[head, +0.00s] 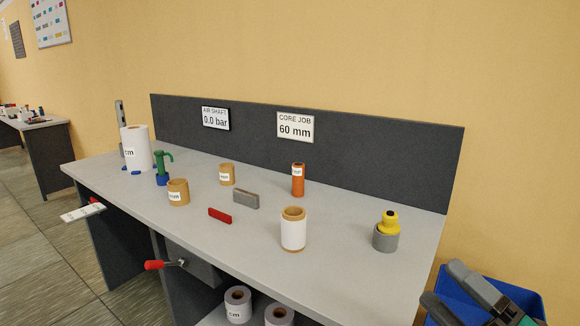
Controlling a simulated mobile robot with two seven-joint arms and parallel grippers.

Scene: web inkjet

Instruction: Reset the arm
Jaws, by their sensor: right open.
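My right gripper (443,284) is at the lower right corner of the head view, past the right end of the grey workbench (345,245). Its two dark fingers are apart, with nothing seen between them. Part of it runs out of the frame. It appears in front of a blue bin (520,296). My left gripper is not in view.
On the bench stand a white roll (136,148), a green tool (162,165), brown cores (178,193), an orange cylinder (298,180), a white-wrapped core (293,232) and a yellow-topped grey piece (385,238). A red-handled lever (155,265) sticks out in front.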

